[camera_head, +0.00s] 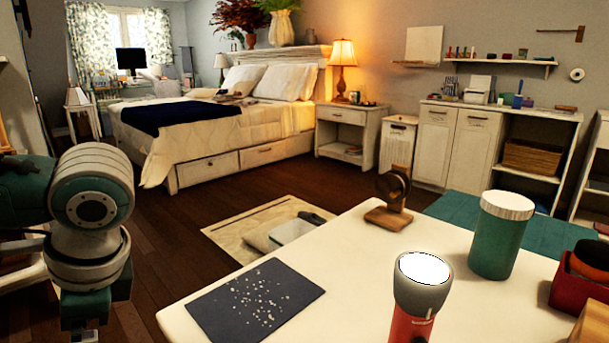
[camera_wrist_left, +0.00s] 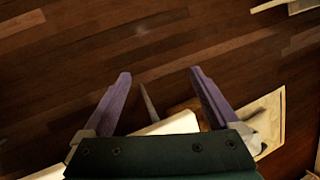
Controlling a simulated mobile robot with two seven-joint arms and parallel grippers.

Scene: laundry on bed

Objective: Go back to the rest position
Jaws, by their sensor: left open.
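My left arm shows at the left of the head view, raised in front of the floor and left of the white table. My left gripper (camera_wrist_left: 160,85) shows in the left wrist view with its two purple fingers spread apart. Nothing is between the fingers; the dark wood floor lies beyond them. In the head view the left fingertips are not visible. My right gripper is in neither view.
The white table (camera_head: 360,240) holds a dark speckled mat (camera_head: 255,303), a red and grey flashlight (camera_head: 420,290), a green jar (camera_head: 500,237) and a wooden stand (camera_head: 391,195). A bed (camera_head: 220,130) stands behind. Wood floor (camera_head: 165,235) lies clear between arm and table.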

